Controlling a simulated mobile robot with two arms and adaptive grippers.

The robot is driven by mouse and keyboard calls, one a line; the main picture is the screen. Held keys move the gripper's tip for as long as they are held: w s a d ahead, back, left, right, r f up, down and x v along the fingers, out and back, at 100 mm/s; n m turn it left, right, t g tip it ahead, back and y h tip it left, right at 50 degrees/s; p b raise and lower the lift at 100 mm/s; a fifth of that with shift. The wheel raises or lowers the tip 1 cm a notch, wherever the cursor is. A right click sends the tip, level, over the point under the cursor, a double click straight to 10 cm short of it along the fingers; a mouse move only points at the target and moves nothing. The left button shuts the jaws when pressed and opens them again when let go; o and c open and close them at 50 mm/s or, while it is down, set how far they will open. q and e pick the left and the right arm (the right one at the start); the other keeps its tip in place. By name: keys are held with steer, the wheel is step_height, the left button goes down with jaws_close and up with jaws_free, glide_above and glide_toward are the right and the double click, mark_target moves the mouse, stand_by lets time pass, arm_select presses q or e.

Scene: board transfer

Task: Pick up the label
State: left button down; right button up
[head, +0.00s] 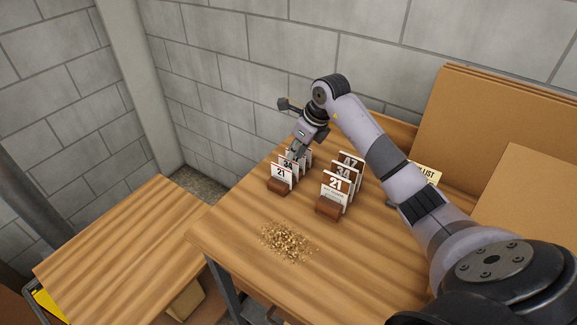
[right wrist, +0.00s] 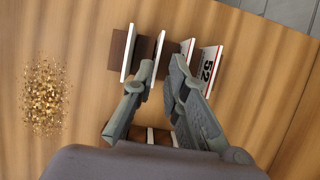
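White numbered labels stand in two rows on brown wooden holders. In the head view the left row has a front label reading 21 (head: 281,174), one reading 34 behind it and more partly hidden by my gripper. The right row shows 21 (head: 335,187), 34 and 47 (head: 350,160). My right gripper (head: 298,150) is over the back of the left row, pointing down. In the right wrist view its fingers (right wrist: 162,68) are apart, with the edge of a white label (right wrist: 158,50) between the tips; contact cannot be told. A label reading 52 (right wrist: 209,68) is beside the fingers. My left gripper is out of view.
Gold-brown granules (head: 287,242) lie on the wooden table (head: 236,215) in front of the rows. Large brown boards (head: 490,120) stand at the right back. A lower wooden table (head: 120,250) is at left. A block wall is behind.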

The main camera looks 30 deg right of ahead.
mark_target(288, 162)
steer(key=shift+a+f, duration=0.1)
steer(key=shift+f, duration=0.1)
steer(key=p+x, duration=0.2)
steer(key=x, duration=0.2)
steer(key=shift+w+a+f, duration=0.1)
steer(key=shift+a+f, duration=0.05)
steer(key=shift+f, duration=0.3)
steer(key=shift+c, duration=0.5)
jaws_close()
steer(key=shift+r, duration=0.25)
